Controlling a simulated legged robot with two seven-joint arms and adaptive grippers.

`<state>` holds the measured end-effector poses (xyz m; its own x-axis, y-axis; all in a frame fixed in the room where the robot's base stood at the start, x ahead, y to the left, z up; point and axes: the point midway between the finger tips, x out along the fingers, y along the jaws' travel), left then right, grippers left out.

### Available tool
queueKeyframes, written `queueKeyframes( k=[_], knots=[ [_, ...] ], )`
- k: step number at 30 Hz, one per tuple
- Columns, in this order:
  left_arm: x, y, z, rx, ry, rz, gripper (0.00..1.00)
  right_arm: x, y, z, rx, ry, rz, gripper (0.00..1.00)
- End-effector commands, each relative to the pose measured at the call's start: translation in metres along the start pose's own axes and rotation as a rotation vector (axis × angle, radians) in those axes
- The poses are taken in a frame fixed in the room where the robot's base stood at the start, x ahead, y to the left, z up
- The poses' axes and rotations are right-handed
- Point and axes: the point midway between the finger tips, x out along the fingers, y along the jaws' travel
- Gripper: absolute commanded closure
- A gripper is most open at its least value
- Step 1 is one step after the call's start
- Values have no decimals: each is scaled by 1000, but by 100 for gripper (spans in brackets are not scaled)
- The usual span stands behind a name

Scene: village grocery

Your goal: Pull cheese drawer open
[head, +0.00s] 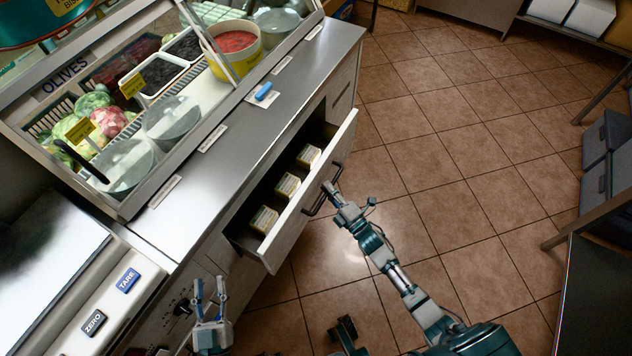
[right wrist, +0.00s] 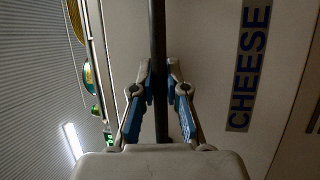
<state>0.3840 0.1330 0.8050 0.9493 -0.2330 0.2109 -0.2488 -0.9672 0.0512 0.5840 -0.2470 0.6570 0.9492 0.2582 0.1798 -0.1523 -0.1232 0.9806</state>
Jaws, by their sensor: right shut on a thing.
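The cheese drawer (head: 282,243) stands pulled out from the steel counter in the head view, with several pale cheese blocks (head: 288,186) in a row inside it. Its front carries a dark bar handle (head: 314,207). My right gripper (head: 331,188) is at the drawer front, shut on the handle. In the right wrist view the fingers (right wrist: 160,92) close on both sides of the dark handle bar (right wrist: 159,50), beside a blue CHEESE label (right wrist: 248,65) on the drawer front. My left gripper (head: 209,288) is open and empty, low in front of the counter, left of the drawer.
The steel counter top (head: 235,150) holds a blue object (head: 263,91) and a glass case with olives and vegetables. A scale (head: 105,300) stands at lower left. Tiled floor (head: 450,150) is clear right of the drawer. Shelving with dark crates (head: 597,180) stands at far right.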

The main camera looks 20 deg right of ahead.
Motion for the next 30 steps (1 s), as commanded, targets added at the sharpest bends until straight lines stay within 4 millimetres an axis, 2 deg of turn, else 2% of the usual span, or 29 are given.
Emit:
queueKeyframes(
  k=[1,6,15,22,30],
  knots=[
    [0,-2,4,6,-66,-3,60,-14,3,5,-2,-2,-11,100],
    [-10,-9,35,16,-294,-16,60,-57,11,22,-2,-3,-13,100],
    [-37,-15,71,29,-583,-35,60,-122,21,48,3,-1,-12,100],
    [-52,-19,84,29,-696,-43,60,-151,26,60,4,-2,-14,100],
    [-59,-20,89,29,-741,-46,60,-163,26,64,4,-2,-16,100]
  ],
)
